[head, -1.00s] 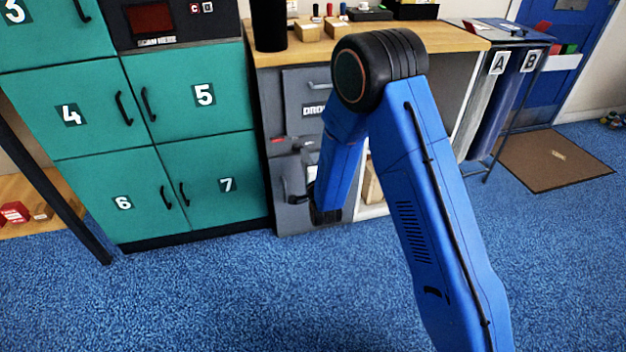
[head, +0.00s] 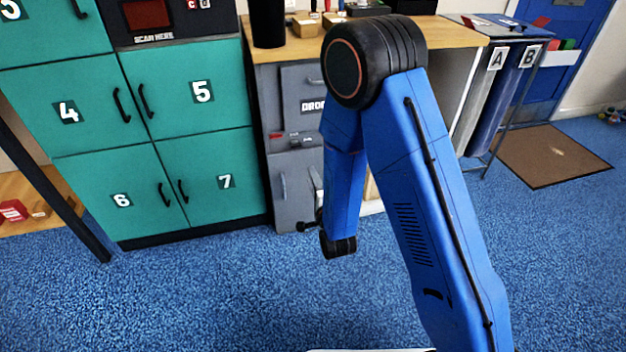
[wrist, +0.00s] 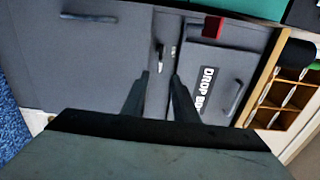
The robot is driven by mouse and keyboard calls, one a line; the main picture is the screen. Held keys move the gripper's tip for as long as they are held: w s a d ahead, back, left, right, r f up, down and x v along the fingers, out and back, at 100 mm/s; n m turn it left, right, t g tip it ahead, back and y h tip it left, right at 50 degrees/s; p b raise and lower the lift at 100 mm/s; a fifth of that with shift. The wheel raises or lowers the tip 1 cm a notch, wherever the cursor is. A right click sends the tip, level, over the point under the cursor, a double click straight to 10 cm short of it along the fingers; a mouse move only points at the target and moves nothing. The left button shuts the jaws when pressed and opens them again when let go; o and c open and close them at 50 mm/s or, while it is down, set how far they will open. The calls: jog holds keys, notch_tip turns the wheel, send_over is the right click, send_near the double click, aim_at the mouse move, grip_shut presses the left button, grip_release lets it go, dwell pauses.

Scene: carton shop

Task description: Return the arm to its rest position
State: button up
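My blue arm (head: 405,160) is bent at a large black elbow (head: 375,62). Its forearm hangs down in front of the grey cabinet, ending in a black wrist joint (head: 339,245) above the blue carpet. My gripper is mostly hidden or too small to make out in the head view. I see nothing held between the fingers.
The grey cabinet (head: 287,88) with a drop box label stands close beyond my gripper, under a wooden counter (head: 450,30). Green numbered lockers (head: 205,125) stand to the left. Bins A and B (head: 497,95) and a brown mat (head: 553,155) are at right. Blue carpet is clear in front.

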dwell(0.3)
jog(key=s+d+r+n+g+h, duration=0.1)
jog(key=s+d+r+n+g, duration=0.2)
jog(key=d+r, duration=0.4)
jog(key=s+d+r+n+g+h, duration=0.1)
jog(key=d+r+n+g, duration=0.25)
jog(key=d+r, duration=0.4)
jog(key=s+d+r+n+g+h, duration=0.1)
jog(key=s+d, duration=0.4)
jog(key=s, duration=0.5)
jog(key=s+d+r+n+g+h, duration=0.1)
jog(key=s+d+r+n+g, duration=0.2)
jog(key=s, duration=0.8)
jog(key=s+d+r+n+g+h, duration=0.1)
jog(key=s+d+r+n+g, duration=0.1)
jog(key=s+d, duration=0.5)
jog(key=s+r+n, duration=0.1)
jog(key=s+n, duration=0.1)
jog(key=s, duration=0.2)
jog(key=shift+s+d, duration=0.15)
jog(key=shift+d, duration=0.15)
jog(key=shift+n, duration=0.25)
